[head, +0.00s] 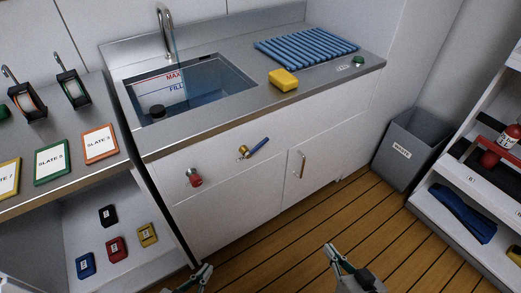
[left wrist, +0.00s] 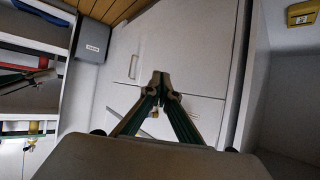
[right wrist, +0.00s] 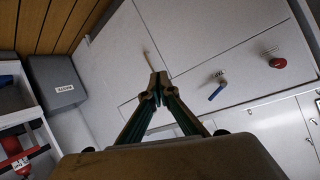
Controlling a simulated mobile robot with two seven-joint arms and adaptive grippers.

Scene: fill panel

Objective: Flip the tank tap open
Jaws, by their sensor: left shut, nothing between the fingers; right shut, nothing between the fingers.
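The tank tap is a brass valve with a blue lever (head: 255,148) on the white cabinet front under the sink. The lever slants up to the right in the head view. The tap also shows in the right wrist view (right wrist: 217,90), right of the fingers. My left gripper (head: 205,270) is shut and empty at the bottom of the head view, low in front of the cabinet; it also shows in its wrist view (left wrist: 160,78). My right gripper (head: 330,250) is shut and empty, below and right of the tap; it also shows in its wrist view (right wrist: 158,80). Both are apart from the tap.
A red knob (head: 194,178) sits left of the tap; a door handle (head: 301,164) is to its right. Above is the sink tank (head: 215,97) with MAX and FILL marks. A waste bin (head: 408,150) and shelves (head: 470,185) stand right. The wooden floor (head: 290,235) is clear.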

